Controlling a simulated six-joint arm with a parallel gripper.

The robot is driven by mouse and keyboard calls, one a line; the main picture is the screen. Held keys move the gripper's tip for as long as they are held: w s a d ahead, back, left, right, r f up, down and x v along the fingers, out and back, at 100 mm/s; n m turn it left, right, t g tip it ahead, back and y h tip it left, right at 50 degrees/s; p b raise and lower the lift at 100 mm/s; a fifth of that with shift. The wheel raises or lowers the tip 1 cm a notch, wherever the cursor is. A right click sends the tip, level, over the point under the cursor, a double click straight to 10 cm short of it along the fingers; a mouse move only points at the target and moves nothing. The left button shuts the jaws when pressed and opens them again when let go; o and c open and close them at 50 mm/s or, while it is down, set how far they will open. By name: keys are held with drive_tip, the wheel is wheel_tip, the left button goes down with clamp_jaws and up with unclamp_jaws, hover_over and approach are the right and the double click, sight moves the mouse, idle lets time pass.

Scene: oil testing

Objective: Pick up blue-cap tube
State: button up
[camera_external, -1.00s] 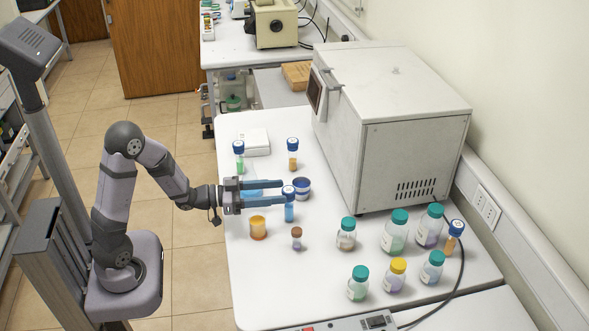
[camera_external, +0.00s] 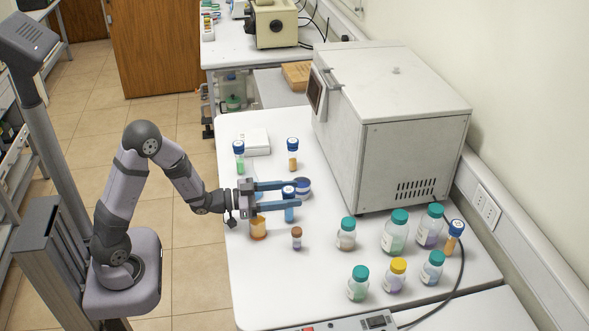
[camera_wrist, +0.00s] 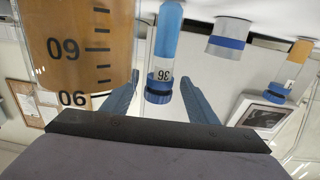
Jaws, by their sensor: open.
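A blue-cap tube with blue liquid (camera_external: 288,213) stands upright on the white table. My gripper (camera_external: 297,195) is level, with its two blue fingers open around this tube near its cap. In the wrist view, which is upside down, the tube (camera_wrist: 165,50) with a label reading 36 shows between the two spread fingers (camera_wrist: 160,98). I cannot tell whether a finger touches it. Other blue-cap tubes stand apart: one with green content (camera_external: 239,158), one with orange content (camera_external: 292,157), and one with orange content (camera_external: 452,241) at the right.
An orange-filled beaker (camera_external: 258,232) stands just below my gripper's palm in the picture. A blue-and-white round container (camera_external: 303,188) is just beyond the fingertips. A small brown-cap vial (camera_external: 296,240) and several capped jars (camera_external: 397,232) stand nearby. A large grey machine (camera_external: 400,130) fills the back.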

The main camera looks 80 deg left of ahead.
drive_tip(key=shift+w+d+p, duration=0.15)
drive_tip(key=shift+w+p, duration=0.4)
drive_tip(key=shift+w, duration=1.45)
drive_tip(key=c, duration=1.2)
drive_tip(key=shift+o, duration=0.2)
drive_tip(key=shift+r, duration=0.1)
wheel_tip(320, 180, up, 10)
